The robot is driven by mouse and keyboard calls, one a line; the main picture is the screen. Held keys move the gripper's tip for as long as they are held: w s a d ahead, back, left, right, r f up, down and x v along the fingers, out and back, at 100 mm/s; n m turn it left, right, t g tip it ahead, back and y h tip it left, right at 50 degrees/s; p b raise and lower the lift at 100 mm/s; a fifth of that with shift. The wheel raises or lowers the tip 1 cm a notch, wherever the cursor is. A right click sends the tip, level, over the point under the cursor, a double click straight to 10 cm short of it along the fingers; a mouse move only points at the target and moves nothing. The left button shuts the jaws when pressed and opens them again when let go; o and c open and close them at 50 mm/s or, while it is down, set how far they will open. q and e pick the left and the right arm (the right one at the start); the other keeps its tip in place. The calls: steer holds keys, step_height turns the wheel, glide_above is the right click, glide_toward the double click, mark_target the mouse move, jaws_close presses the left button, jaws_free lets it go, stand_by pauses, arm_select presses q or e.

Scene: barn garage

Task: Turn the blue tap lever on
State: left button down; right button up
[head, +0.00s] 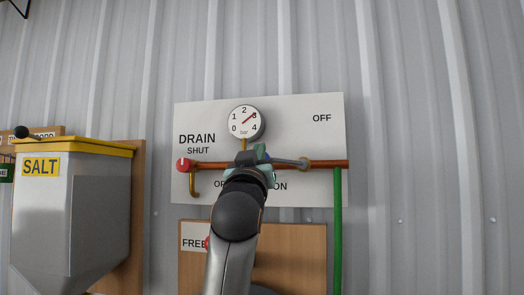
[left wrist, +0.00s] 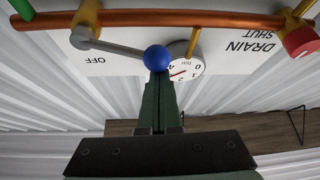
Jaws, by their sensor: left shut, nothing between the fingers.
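The tap's grey lever (head: 285,162) runs left from its brass valve (head: 306,164), roughly along the copper pipe, in the head view. In the left wrist view, which is upside down, the lever (left wrist: 125,48) ends in a blue ball knob (left wrist: 157,58). My left gripper (head: 252,158) is in front of the pipe and hides the knob in the head view. In the wrist view its dark green fingers (left wrist: 161,82) are shut and empty, with their tips right at the ball. I cannot tell whether they touch it. My right gripper is not in view.
A white panel (head: 300,120) with OFF and ON labels backs the copper pipe (head: 330,164). A pressure gauge (head: 246,122) sits just above my gripper. A red drain knob (head: 184,165) is at left, a green pipe (head: 338,230) at right. A salt bin (head: 70,210) stands far left.

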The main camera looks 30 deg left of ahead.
arm_select(q)
steer(key=shift+a+f, duration=0.15)
steer(key=shift+f, duration=0.4)
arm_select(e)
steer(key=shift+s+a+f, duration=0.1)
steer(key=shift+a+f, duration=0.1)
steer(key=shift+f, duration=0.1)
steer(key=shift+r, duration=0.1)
